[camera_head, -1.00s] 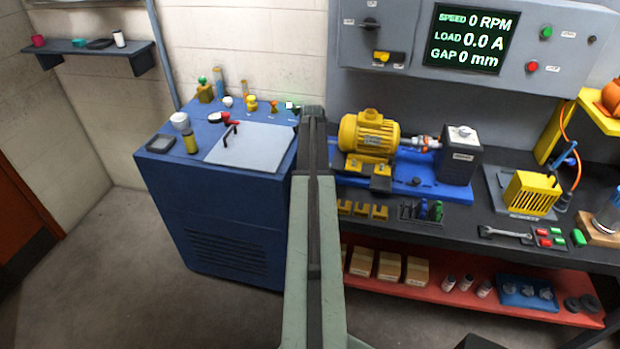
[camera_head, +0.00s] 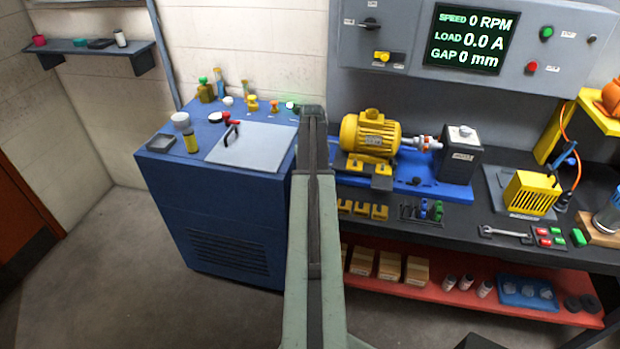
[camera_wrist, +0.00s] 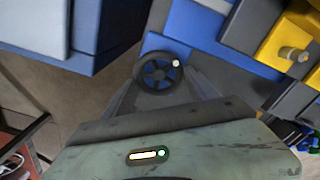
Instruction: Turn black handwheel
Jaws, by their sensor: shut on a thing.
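The black handwheel (camera_wrist: 152,85) shows in the wrist view as a dark spoked ring with a pale knob (camera_wrist: 176,63) on its right upper rim. Blue shows between its spokes. My gripper (camera_wrist: 160,77) is shut on the handwheel, with one grey finger on each side of it. The exact contact points are too small to make out. In the head view my arm (camera_head: 313,220) reaches forward between the blue cabinet and the yellow motor, and it hides the handwheel and my fingertips.
The blue cabinet (camera_head: 228,238) stands close on the left, with several small items on top. The yellow motor (camera_head: 370,132) and its blue base (camera_head: 420,187) are close on the right. The control panel screen (camera_head: 471,38) reads 0 RPM, 0.0 A and GAP 0 mm.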

